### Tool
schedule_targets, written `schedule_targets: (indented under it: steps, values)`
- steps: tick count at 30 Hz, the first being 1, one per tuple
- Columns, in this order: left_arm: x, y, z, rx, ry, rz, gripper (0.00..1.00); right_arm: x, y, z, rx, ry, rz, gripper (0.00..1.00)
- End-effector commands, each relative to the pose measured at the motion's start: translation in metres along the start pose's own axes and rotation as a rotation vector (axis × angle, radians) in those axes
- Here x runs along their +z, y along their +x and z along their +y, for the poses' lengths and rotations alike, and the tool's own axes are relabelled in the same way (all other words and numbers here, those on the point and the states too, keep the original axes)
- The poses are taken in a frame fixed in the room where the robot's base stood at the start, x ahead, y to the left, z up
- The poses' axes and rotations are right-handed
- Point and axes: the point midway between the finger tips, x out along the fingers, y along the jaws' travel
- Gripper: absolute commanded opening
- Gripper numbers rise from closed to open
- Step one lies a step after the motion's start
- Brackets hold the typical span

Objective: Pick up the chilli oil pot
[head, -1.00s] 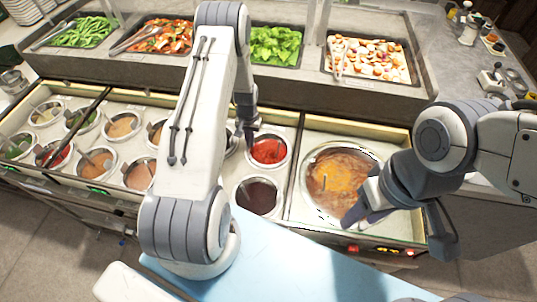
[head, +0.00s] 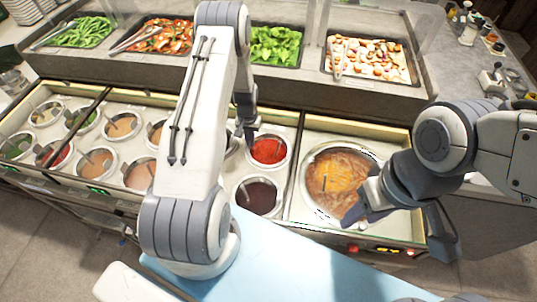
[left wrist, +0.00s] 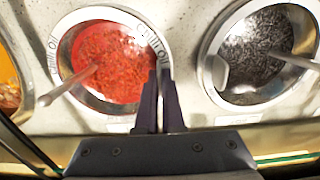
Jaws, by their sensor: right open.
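The chilli oil pot (head: 268,150) is a round metal pot of red sauce in the counter, just right of my left gripper in the head view. In the left wrist view its red contents (left wrist: 105,62), a utensil handle and a "Chilli Oil" label show. My left gripper (left wrist: 160,90) has its dark fingers close together at the pot's rim, with a narrow gap between them. Whether the rim is between them is unclear. It also shows in the head view (head: 246,132). My right gripper (head: 362,207) is open at the front right of a large round pan.
The large pan (head: 312,203) of orange-brown food lies right of the chilli oil. A dark sauce pot (head: 259,196) sits in front of it; a dark-filled pot (left wrist: 260,50) also shows in the left wrist view. Several sauce wells lie left. Food trays line the back.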

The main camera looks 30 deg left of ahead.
Motion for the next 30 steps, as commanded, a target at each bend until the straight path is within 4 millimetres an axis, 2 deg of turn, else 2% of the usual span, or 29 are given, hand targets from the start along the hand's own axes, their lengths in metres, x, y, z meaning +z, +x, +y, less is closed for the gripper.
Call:
schedule_targets:
  steps: [14,19,23,30]
  values:
    - [-0.002,-0.003,0.0,0.0,0.0,0.005,0.0,0.0,0.0,0.0,0.0,0.0,0.0,0.5]
    - [-0.003,-0.011,0.0,0.0,0.0,0.007,0.0,0.0,0.003,0.0,0.0,0.0,0.0,0.5]
    - [-0.003,-0.025,0.0,-0.001,0.0,0.008,0.0,0.0,0.008,0.001,0.0,0.0,0.0,0.5]
    - [-0.003,-0.075,0.0,-0.001,-0.001,0.011,0.0,0.001,0.023,0.002,0.0,-0.001,0.0,0.5]
